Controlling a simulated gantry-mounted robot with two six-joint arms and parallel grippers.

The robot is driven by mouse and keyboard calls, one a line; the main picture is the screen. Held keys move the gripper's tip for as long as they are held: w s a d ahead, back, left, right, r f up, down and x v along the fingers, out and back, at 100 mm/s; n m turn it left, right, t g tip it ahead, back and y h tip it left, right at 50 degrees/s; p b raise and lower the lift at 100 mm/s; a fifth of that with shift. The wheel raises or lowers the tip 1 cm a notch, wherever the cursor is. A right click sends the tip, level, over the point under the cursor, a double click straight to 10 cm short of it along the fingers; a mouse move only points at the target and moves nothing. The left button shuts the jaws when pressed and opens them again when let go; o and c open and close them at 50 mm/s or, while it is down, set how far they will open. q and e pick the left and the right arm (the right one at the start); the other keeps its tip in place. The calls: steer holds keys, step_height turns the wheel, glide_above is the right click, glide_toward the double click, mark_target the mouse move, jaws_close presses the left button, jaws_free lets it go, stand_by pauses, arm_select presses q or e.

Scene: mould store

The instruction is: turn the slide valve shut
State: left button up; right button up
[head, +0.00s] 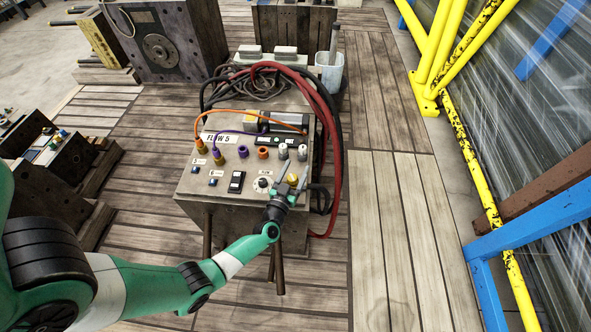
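The grey FLOW 5 unit (222,188) stands in the middle of the head view, with a sloped front panel of coloured ports and switches. A white round dial with a dark knob (262,184) is low on the panel. A small yellow part (292,179) shows at the panel's right side; I cannot tell for sure whether it is the slide valve's handle. My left gripper (293,174) is at this spot, its two grey fingers apart, one on each side of the yellow part. Contact cannot be made out. My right gripper is not in view.
Red and black hoses (328,120) loop down the unit's right side. An orange cable (235,112) and a purple cable cross the panel top. A white bucket (329,76) stands behind. Heavy mould blocks (165,40) are at the back left. Yellow railing (440,50) is right. Decking beside the unit is clear.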

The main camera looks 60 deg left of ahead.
arm_select(q)
steer(key=shift+s+d, duration=0.1)
steer(key=p+v, duration=0.4)
steer(key=v, duration=0.7)
steer(key=shift+p, duration=0.4)
steer(key=shift+s+d, duration=0.1)
